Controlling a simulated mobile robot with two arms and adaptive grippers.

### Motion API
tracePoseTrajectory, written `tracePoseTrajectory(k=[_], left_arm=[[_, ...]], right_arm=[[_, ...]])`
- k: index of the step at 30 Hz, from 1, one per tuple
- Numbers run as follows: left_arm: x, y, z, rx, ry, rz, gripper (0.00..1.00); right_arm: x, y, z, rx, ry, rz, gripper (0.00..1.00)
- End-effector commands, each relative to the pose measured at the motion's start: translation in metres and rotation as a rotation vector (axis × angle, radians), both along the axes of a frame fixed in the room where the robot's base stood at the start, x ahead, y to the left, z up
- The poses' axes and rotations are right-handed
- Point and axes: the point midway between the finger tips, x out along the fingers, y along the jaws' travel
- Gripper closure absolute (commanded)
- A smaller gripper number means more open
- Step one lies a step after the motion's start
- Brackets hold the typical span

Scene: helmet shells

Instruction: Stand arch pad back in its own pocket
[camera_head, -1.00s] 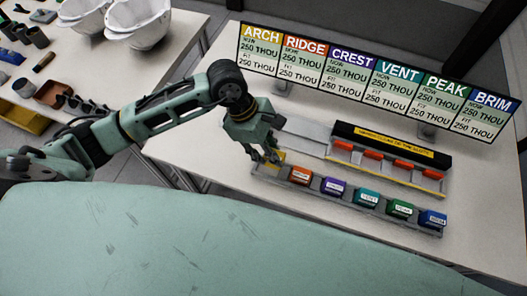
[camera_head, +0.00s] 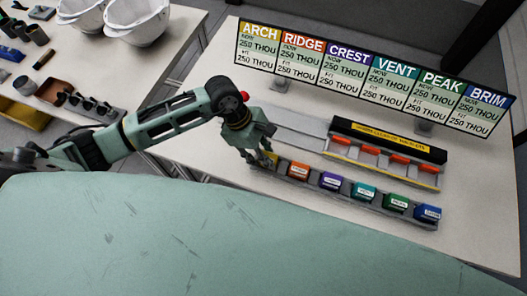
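The yellow arch pad (camera_head: 271,157) shows only in part, at the left end of the pad rack (camera_head: 325,192) on the white table. My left gripper (camera_head: 264,156) points down at it, and its fingertips hide much of the pad. The fingers are too small and overlapped to tell whether they grip it. I cannot tell whether the pad is seated in its pocket or just above it. To its right stand the orange pad (camera_head: 298,170), purple pad (camera_head: 331,181), teal pad (camera_head: 364,191), green pad (camera_head: 397,202) and blue pad (camera_head: 428,214). My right gripper is out of view.
A black-topped holder with red pieces (camera_head: 399,158) stands behind the rack. A sign board (camera_head: 371,78) reading ARCH to BRIM stands at the back. White helmet shells (camera_head: 135,22) are on another table at the left. The table in front of the rack is clear.

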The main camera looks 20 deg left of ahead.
Motion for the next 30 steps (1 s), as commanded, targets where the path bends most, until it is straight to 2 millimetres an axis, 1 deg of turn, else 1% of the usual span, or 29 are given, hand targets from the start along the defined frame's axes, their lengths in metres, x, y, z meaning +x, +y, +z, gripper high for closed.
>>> tracePoseTrajectory(k=[1, 3, 4, 11, 15, 17, 20, 27, 30], left_arm=[[0.0, 0.0, 0.0, 0.0, 0.0, 0.0, 0.62], [0.0, 0.0, 0.0, 0.0, 0.0, 0.0, 0.56], [0.0, 0.0, 0.0, 0.0, 0.0, 0.0, 0.55], [0.0, 0.0, 0.0, 0.0, 0.001, 0.0, 0.55], [0.0, 0.0, 0.005, 0.0, 0.001, 0.0, 0.55], [0.001, 0.003, 0.008, 0.0, -0.003, 0.0, 0.55], [0.002, 0.011, 0.023, 0.002, -0.005, -0.001, 0.55], [0.002, 0.031, 0.072, 0.003, -0.007, 0.0, 0.55], [0.002, 0.038, 0.09, 0.002, -0.005, 0.0, 0.55]], right_arm=[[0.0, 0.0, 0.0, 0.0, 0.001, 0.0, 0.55], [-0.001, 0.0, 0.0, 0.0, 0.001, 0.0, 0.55], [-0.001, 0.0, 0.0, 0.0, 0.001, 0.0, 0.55], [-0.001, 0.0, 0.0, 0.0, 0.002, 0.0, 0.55], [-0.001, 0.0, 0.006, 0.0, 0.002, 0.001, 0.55], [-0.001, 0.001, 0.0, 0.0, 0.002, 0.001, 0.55], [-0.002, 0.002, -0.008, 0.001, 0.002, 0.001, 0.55], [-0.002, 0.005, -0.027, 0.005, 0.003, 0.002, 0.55], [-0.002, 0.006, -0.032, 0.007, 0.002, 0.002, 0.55]])
